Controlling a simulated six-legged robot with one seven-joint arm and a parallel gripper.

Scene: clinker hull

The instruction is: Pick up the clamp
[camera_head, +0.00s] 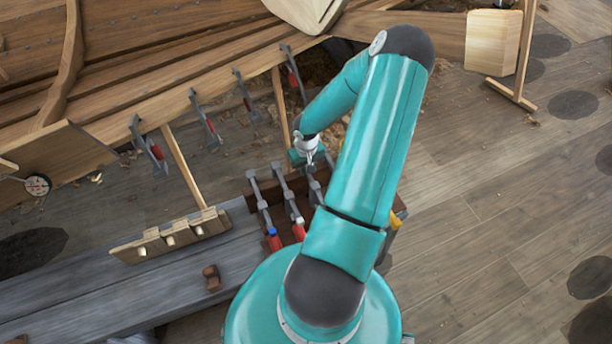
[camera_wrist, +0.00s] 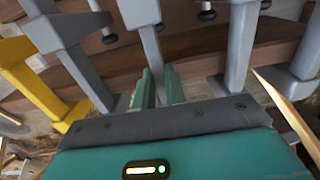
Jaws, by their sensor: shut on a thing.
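Several grey bar clamps stand in a dark wooden rack (camera_head: 252,199) in the head view. Two with red handles, a left clamp (camera_head: 263,205) and a middle clamp (camera_head: 289,196), are in clear sight. My gripper (camera_head: 307,158) is at the top of a third clamp (camera_head: 315,184), partly hidden by my arm. In the wrist view my gripper's green fingers (camera_wrist: 160,88) are closed on this clamp's grey bar (camera_wrist: 151,45). The clamp still looks to be among the others at the rack. Its lower part is hidden.
Neighbouring grey clamps stand close at left (camera_wrist: 72,55) and right (camera_wrist: 240,45) in the wrist view, with a yellow clamp (camera_wrist: 38,85) further left. More clamps (camera_head: 150,148) hang along the hull planks (camera_head: 180,75). A grey bench (camera_head: 130,290) lies left; plank floor lies right.

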